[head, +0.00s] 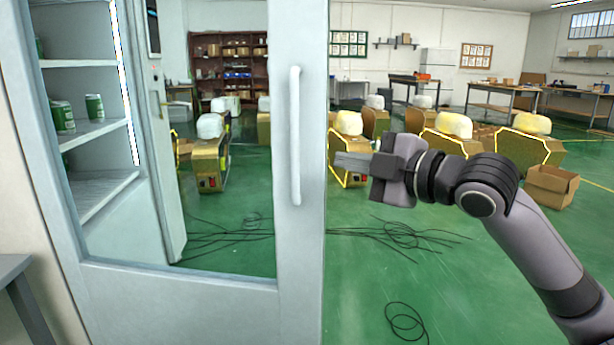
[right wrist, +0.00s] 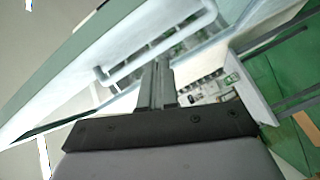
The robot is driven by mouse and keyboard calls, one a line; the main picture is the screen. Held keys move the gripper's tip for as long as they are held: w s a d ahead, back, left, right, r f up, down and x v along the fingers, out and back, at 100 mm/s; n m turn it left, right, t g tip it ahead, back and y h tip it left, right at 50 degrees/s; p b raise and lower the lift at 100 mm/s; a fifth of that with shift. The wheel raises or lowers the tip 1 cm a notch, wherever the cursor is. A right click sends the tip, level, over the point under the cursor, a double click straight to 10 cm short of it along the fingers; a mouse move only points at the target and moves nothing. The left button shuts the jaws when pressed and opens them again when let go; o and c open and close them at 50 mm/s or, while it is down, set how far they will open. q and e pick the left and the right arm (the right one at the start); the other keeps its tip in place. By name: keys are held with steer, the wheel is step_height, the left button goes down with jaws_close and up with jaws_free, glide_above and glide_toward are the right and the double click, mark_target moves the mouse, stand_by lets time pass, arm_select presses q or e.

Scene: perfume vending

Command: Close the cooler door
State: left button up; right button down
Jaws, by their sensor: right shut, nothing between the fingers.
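The cooler door (head: 299,240) fills the left half of the head view, with a pale frame around a large glass pane. It stands open, with the room visible through the glass. Its white vertical handle (head: 295,135) is on the right frame bar. Through the pane, the cooler's shelves (head: 95,130) show at left. My right gripper (head: 350,162) is shut and empty, to the right of the handle and door edge. In the right wrist view its fingers (right wrist: 157,85) are together, and the handle (right wrist: 160,48) shows beyond them. Contact with the door cannot be told. My left gripper is out of view.
Green cans (head: 94,106) stand on the cooler shelves. Cables (head: 400,235) lie on the green floor. Several brown machines with pale tops stand behind, and a cardboard box (head: 550,186) is at right. Open floor lies right of the door.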

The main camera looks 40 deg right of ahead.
mark_target(308, 130)
steer(key=s+a+r+n+b, duration=0.3)
steer(key=s+n, duration=0.1)
steer(key=s, duration=0.1)
arm_select(q)
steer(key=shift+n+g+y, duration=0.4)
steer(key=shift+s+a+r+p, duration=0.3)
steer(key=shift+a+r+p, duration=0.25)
steer(key=shift+p, duration=1.65)
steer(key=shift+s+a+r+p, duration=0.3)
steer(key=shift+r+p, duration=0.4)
steer(key=shift+p, duration=1.55)
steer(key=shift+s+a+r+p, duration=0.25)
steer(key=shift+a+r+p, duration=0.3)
steer(key=shift+p, duration=1.65)
arm_select(e)
steer(key=shift+n+t+y, duration=0.3)
steer(key=shift+n+y, duration=0.2)
steer(key=shift+w+r, duration=0.2)
steer(key=shift+w, duration=1.85)
steer(key=shift+w+r, duration=0.15)
steer(key=shift+w, duration=1.85)
steer(key=shift+w+r, duration=0.2)
steer(key=shift+w, duration=1.85)
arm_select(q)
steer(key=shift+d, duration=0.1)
